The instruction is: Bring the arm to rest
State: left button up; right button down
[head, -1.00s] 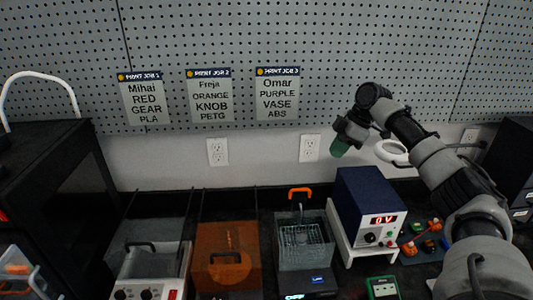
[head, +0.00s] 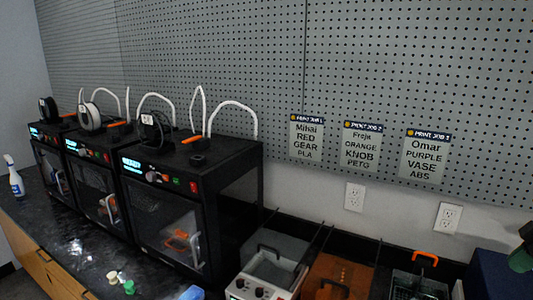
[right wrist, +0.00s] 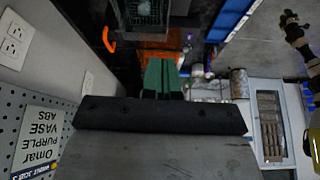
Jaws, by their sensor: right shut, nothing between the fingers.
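Several black 3D printers (head: 165,205) stand along the bench at left. A spray bottle (head: 14,178) stands at far left. A white-fronted bath (head: 268,268), an orange box (head: 338,275) and a dark blue box (head: 490,277) line the wall. Print job signs (head: 424,155) hang on the pegboard.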

jog(key=s+a+f+g+h, duration=0.2)
jog(key=s+a+f+g, duration=0.15)
jog(key=a+f, duration=1.45)
jog(key=s+a+f+m+t, duration=0.1)
jog(key=s+a+f, duration=0.1)
jog(key=s+a, duration=0.3)
jog(key=s+a+f+m, duration=0.1)
jog(key=s+a+f, duration=0.2)
jog(key=s+a, duration=0.2)
jog(key=s+a+f+m+t, duration=0.1)
jog(key=s+a+f, duration=0.2)
jog(key=s+a, duration=0.2)
jog(key=shift+s+a+t, duration=0.15)
jog(key=shift+a+t, duration=0.15)
jog(key=shift+t, duration=0.05)
jog(key=s+r+m+t+h, duration=0.2)
jog(key=s+r+m, duration=0.3)
jog(key=s, duration=0.4)
notch_tip(320, 180, down, 29)
jog(key=s+m+g, duration=0.1)
jog(key=s+g, duration=0.1)
pick_arm(q)
jog(key=shift+w, duration=0.6)
pick_arm(e)
jog(key=s+d+f+g, duration=0.1)
jog(key=s+d+f, duration=0.1)
jog(key=s+f, duration=1.2)
jog(key=shift+s+d+f, duration=0.2)
jog(key=shift+s+d, duration=0.15)
jog(key=shift+s, duration=0.25)
